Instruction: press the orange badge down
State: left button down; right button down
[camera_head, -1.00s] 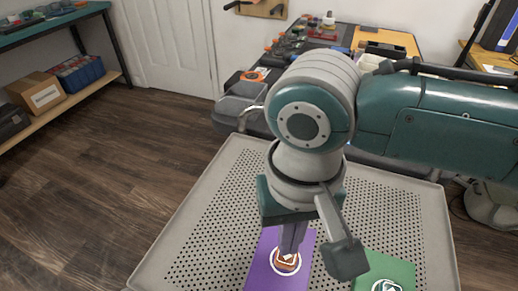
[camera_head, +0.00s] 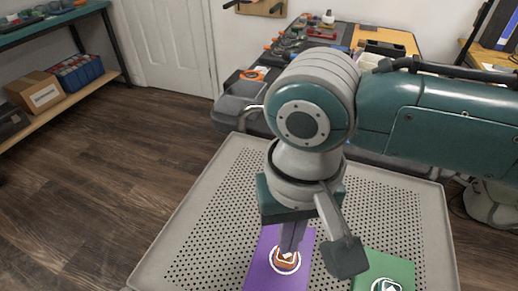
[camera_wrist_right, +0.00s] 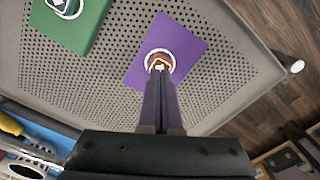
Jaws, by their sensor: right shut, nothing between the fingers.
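The orange badge (camera_head: 281,264) sits on a white ring on the purple board (camera_head: 262,275) in the head view. It also shows in the right wrist view (camera_wrist_right: 152,61), partly hidden by my fingertips. My right gripper (camera_head: 289,252) points down at it with both fingers together and nothing between them. The fingertips are at the badge's top; I cannot tell whether they touch it or how deep the badge sits. My left gripper is out of view.
A green board (camera_head: 400,270) with a white emblem lies to the right of the purple board. Both lie on a grey perforated tray (camera_head: 205,215) with a raised rim. A cluttered bench (camera_head: 335,38) stands behind.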

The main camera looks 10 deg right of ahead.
jog(key=shift+f+b, duration=0.45)
jog(key=shift+f, duration=0.4)
jog(key=shift+f, duration=0.2)
dwell(0.9)
notch_tip(320, 180, up, 8)
jog(key=p, duration=0.9)
dwell(0.4)
